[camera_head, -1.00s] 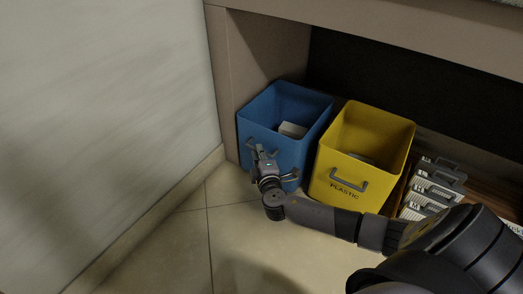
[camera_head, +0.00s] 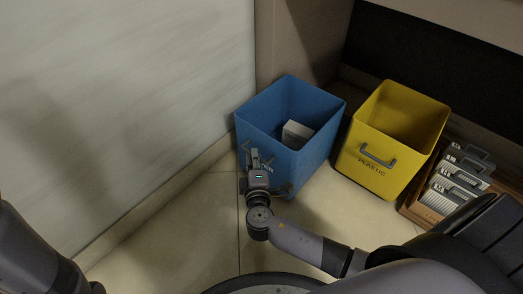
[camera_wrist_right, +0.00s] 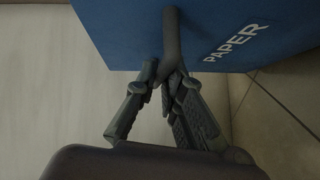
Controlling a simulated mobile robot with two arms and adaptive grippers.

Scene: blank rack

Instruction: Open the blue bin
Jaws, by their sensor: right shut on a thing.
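The blue bin (camera_head: 316,152) stands on the floor in front of the shelf opening, its open top facing up and a white box (camera_head: 297,131) inside. My right gripper (camera_head: 256,158) is at the bin's front face, shut on its grey handle. In the right wrist view the fingers (camera_wrist_right: 171,75) close around the handle (camera_wrist_right: 172,38), beside the word PAPER on the blue wall (camera_wrist_right: 125,30). The gripper hides part of the front face in the head view. My left arm shows at the lower left, but its gripper is out of view.
A yellow bin (camera_head: 373,178) marked PLASTIC stands to the right of the blue bin. Further right is a wooden tray (camera_head: 416,212) with several grey-handled cases. A pale wall (camera_head: 130,110) rises on the left. The tiled floor (camera_head: 190,235) in front is clear.

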